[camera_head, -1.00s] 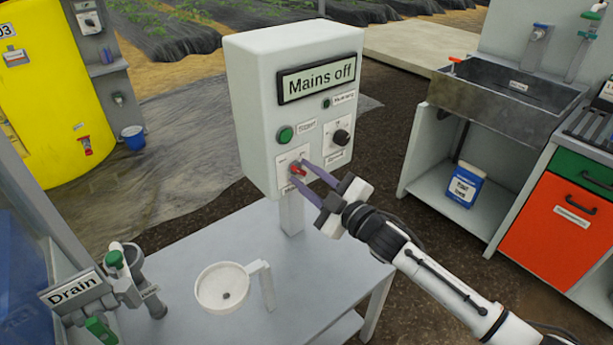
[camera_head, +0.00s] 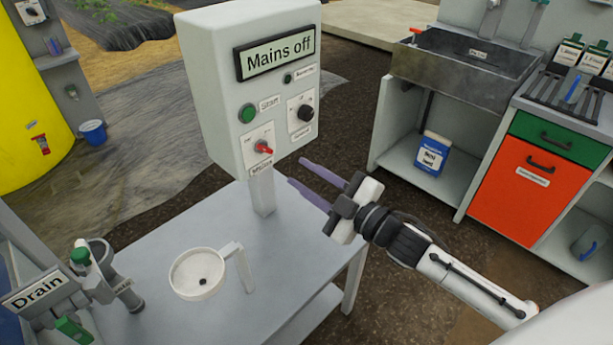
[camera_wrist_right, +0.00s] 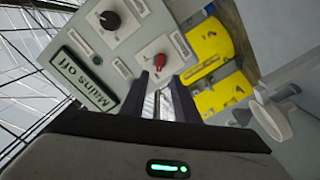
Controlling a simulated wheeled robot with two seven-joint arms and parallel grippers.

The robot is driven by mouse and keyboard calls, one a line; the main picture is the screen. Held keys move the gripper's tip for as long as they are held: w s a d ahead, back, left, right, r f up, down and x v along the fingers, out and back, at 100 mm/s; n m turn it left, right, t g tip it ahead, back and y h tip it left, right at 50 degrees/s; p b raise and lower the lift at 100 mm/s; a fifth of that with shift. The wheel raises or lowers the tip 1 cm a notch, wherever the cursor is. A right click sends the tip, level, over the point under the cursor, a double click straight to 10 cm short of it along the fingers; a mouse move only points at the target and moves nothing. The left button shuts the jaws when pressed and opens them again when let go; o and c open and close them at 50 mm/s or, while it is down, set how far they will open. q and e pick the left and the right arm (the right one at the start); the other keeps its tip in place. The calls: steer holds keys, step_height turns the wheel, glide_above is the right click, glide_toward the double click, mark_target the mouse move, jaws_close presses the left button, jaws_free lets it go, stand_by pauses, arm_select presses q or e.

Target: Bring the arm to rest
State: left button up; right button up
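My right arm comes in from the lower right in the head view. Its gripper (camera_head: 298,173) is open and empty, with a gap between its two purple-grey fingers. The fingers point toward the control box (camera_head: 215,110) and are apart from it, to the lower right of its red switch (camera_head: 264,147). In the right wrist view the fingers (camera_wrist_right: 163,82) also stand apart, with the red switch (camera_wrist_right: 160,62) beyond their tips. The display (camera_head: 276,57) on the box reads "Mains off". My left gripper does not show.
The grey table (camera_head: 225,318) under the box carries a white funnel-like cup (camera_head: 190,290). A valve with a "Drain" sign (camera_head: 34,291) is at lower left. A sink (camera_head: 465,68) and an orange-fronted cabinet (camera_head: 520,195) stand at right. Bare ground lies between table and cabinet.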

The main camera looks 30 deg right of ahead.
steer(key=shift+f, duration=0.1)
stand_by(0.3)
steer(key=s+a+f+m+g+h, duration=0.1)
steer(key=s+a+f+m+g, duration=0.1)
steer(key=s+f, duration=0.6)
steer(key=s+a+f+m+g+h, duration=0.1)
steer(key=s+a+f+m+g, duration=0.1)
steer(key=s+f+m, duration=0.3)
steer(key=s+a+f+m+g+h, duration=0.1)
steer(key=s+f+m+g, duration=0.3)
steer(key=s+f, duration=0.8)
step_height(320, 180, down, 2)
steer(key=shift+a+f+h, duration=0.1)
steer(key=shift+a+h, duration=0.3)
steer(key=shift+a, duration=0.05)
